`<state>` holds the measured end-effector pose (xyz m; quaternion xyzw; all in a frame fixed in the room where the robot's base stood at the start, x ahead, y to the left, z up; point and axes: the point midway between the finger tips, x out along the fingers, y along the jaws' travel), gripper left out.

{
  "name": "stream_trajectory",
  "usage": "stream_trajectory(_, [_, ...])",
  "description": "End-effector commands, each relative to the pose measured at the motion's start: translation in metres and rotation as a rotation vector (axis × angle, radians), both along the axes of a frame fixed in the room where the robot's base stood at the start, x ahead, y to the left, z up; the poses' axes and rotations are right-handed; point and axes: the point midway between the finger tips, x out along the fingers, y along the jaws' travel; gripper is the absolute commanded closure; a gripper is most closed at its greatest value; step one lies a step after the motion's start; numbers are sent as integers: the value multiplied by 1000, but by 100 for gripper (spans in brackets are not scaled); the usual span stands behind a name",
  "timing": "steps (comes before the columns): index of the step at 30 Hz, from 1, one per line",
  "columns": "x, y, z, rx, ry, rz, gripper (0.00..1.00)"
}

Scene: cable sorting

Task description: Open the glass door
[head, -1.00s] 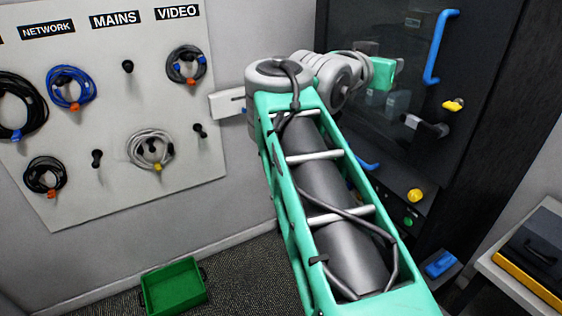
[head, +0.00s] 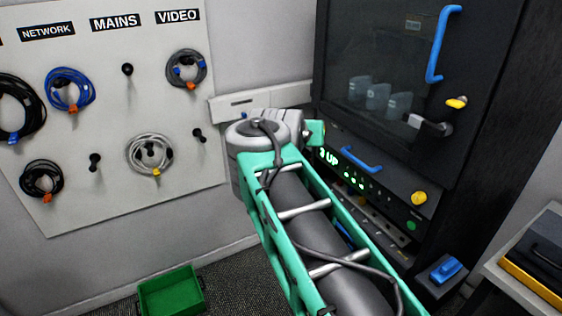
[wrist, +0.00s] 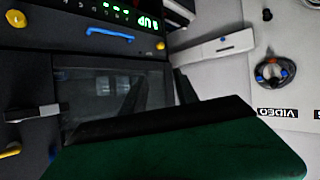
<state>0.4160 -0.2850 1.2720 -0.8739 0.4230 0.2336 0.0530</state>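The glass door (head: 385,60) is a dark, see-through pane in a black frame on the tall cabinet, and it looks shut. A blue vertical handle (head: 436,45) sits on its right side. Below are a yellow knob (head: 456,102) and a grey and black lever (head: 430,125). In the wrist view the glass (wrist: 105,88) appears turned, with the lever (wrist: 35,114) at the left. My gripper (head: 316,133) shows only as a small green part behind my arm, low left of the door and apart from the handle. Its fingers cannot be made out.
Under the door are a lit green display (head: 345,170), a blue horizontal handle (head: 361,160) and a yellow knob (head: 419,197). A cable board (head: 110,120) hangs at left. A green bin (head: 172,290) is on the floor. A side table (head: 495,272) stands at right.

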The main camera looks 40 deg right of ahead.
Motion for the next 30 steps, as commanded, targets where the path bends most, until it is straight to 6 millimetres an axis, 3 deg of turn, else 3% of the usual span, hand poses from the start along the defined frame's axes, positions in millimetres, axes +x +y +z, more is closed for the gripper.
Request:
stream_trajectory(9, [15,40,-49,76,79,120,64])
stream_trajectory(26, [16,49,-59,97,97,141,64])
stream_trajectory(29, [14,64,-76,160,148,168,64])
stream_trajectory(30, [13,76,-92,199,191,200,64])
